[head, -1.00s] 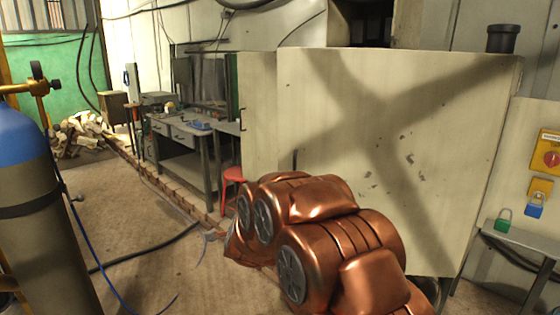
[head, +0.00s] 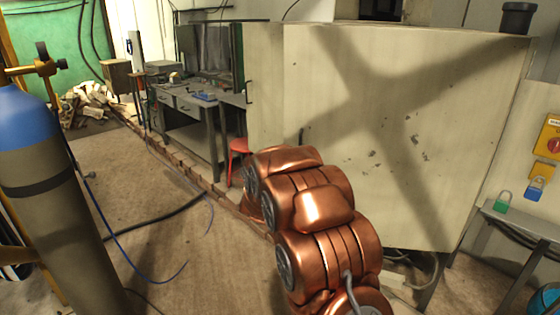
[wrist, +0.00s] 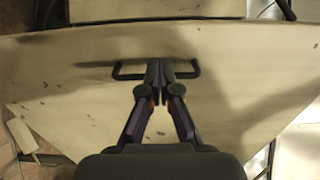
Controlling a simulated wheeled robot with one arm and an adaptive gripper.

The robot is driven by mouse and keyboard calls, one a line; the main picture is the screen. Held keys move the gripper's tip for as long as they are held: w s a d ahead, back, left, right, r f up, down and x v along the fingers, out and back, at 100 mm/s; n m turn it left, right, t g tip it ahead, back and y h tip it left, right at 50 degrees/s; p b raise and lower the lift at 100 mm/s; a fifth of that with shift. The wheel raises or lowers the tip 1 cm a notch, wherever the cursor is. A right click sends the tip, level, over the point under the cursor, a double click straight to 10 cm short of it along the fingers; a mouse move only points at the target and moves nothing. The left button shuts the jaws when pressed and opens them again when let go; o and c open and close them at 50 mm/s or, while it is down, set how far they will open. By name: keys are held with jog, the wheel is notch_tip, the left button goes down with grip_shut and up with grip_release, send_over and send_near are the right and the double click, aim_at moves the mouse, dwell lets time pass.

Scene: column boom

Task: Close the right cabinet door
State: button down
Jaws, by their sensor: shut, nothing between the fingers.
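The right cabinet door is the broad cream panel (head: 350,100) with chipped paint in the head view, and a dark bar handle (head: 301,136) is near its left edge. In the wrist view the door (wrist: 75,95) fills most of the picture, with the handle (wrist: 126,75) in the middle. My gripper (wrist: 168,68) is shut and empty, its fingertips over the handle in that view. I cannot tell whether they touch it. In the head view my copper arm hides the gripper. A narrower cream panel (head: 263,85) with its own dark handle stands left of the door.
A blue-topped gas cylinder (head: 40,170) stands at the left. A workbench (head: 195,105) and a red stool (head: 238,147) are behind the cabinet's left side. A small table (head: 520,218) with padlocks is at the right. Floor (head: 150,205) between cylinder and arm is clear apart from hoses.

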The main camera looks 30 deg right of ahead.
jog(key=p+x, duration=0.3)
jog(key=x, duration=0.6)
jog(key=shift+p, duration=0.4)
jog(key=shift+w+d, duration=0.1)
jog(key=shift+w, duration=0.1)
